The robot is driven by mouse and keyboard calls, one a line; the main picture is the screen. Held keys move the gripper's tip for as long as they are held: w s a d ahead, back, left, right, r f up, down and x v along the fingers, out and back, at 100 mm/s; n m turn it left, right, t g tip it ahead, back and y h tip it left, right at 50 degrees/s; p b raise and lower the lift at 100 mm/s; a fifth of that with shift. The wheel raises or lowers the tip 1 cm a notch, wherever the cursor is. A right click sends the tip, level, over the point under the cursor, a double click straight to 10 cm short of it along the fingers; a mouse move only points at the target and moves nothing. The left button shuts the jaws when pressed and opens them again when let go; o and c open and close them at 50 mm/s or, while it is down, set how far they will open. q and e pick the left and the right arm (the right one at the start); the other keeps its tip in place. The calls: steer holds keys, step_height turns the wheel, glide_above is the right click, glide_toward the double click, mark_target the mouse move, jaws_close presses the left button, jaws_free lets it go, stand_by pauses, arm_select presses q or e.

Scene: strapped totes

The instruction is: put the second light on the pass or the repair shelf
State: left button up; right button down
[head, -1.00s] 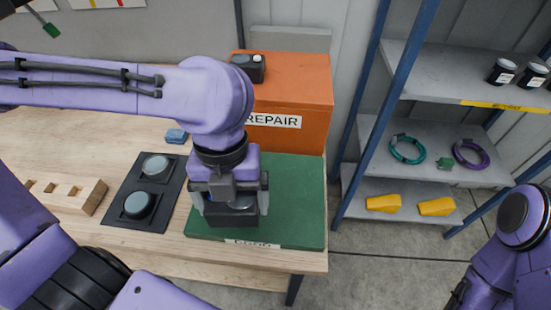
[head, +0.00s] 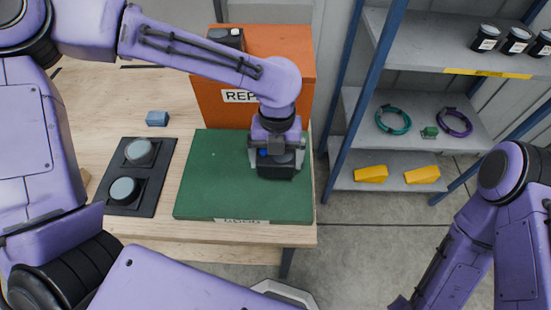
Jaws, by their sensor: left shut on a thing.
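My left gripper (head: 277,152) points down over the far right part of the green mat (head: 215,185) and is shut on a black light (head: 277,170) with a blue spot on it. I cannot tell whether this light touches the mat. A label on the mat's front edge is hard to read. Another black light (head: 226,38) with a pale button sits on top of the orange REPAIR box (head: 297,45), behind the mat. My left forearm crosses in front of the box and hides part of its label. My right arm is at the lower right; its gripper does not show.
A metal rack (head: 345,100) on the right holds jars, coiled cables and yellow pieces. Floor shows between table and rack.

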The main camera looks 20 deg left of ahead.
arm_select(q)
steer(key=shift+f, duration=0.65)
steer(key=shift+w+f, duration=0.15)
steer(key=shift+f, duration=0.15)
steer(key=o, duration=1)
steer(key=shift+f, duration=0.1)
steer(key=shift+o, duration=0.2)
steer(key=r, duration=0.8)
steer(key=w+r, duration=0.1)
steer(key=r, duration=0.3)
steer(key=shift+a+r, duration=0.15)
steer(key=shift+a, duration=0.05)
